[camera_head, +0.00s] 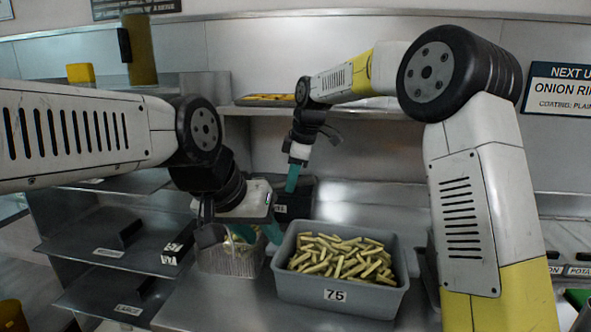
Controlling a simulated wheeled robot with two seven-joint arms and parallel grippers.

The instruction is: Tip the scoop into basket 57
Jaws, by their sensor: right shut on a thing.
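A wire basket (230,263) stands on the steel counter, left of a grey tub; I cannot read a number 57 on it. My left gripper (256,234) is over the basket's right side, its teal fingers pointing down and spread apart. My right gripper (291,187) is farther back, pointing down at a dark bin (303,202) behind the grey tub. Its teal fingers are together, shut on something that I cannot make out. I cannot clearly pick out the scoop.
The grey tub (336,297), labelled 75, is full of pale cut fries (345,260). Dark shelves (105,247) with label plates are on the left, one marked LARGE. A steel wall shelf (240,108) runs behind. My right arm crosses the right side.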

